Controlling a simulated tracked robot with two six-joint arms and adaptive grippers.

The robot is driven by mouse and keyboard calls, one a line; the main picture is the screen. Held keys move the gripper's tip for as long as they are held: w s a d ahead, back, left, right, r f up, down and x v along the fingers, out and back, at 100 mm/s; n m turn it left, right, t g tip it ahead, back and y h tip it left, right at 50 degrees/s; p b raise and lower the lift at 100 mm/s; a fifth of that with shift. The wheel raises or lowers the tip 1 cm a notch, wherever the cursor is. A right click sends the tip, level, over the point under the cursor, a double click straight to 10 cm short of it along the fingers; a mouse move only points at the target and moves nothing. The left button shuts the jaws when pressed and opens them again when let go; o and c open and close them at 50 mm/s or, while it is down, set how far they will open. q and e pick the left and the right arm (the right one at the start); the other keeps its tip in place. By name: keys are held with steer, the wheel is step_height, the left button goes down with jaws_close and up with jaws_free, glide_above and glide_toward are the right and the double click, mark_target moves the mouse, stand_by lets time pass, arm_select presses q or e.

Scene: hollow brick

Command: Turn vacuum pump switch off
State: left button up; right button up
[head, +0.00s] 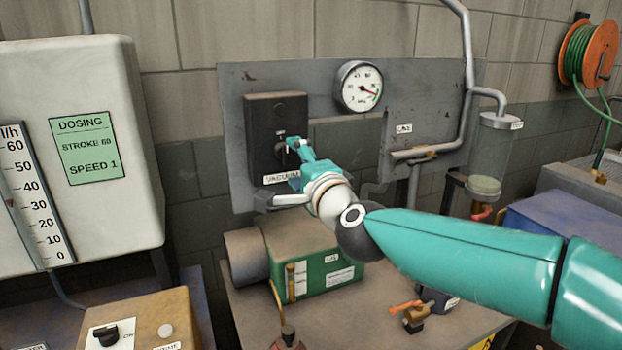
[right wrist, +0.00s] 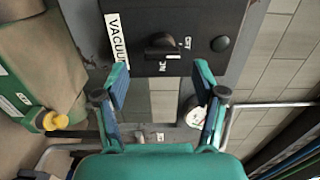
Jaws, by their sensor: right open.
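The vacuum switch box (head: 262,118) is a black plate on the grey wall panel, with a "VACUUM" label at its lower edge. In the right wrist view the box (right wrist: 205,15) carries a dark rotary knob (right wrist: 160,43) with ON and OFF marks beside it. I cannot tell surely which mark the knob points to. My right gripper (head: 292,146) is in front of the box and partly hides the knob in the head view. In the right wrist view my right gripper (right wrist: 161,68) is open, its fingers spread to either side of the knob's line, apparently short of it. My left gripper is not in view.
A pressure gauge (head: 360,87) is right of the box. A green pump (head: 325,267) stands below my right arm. A dosing unit (head: 85,150) is at left, and a tan box with another black knob (head: 106,334) is at lower left.

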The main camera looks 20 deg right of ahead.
steer(key=s, duration=0.7)
steer(key=shift+s, duration=0.15)
steer(key=shift+d, duration=0.1)
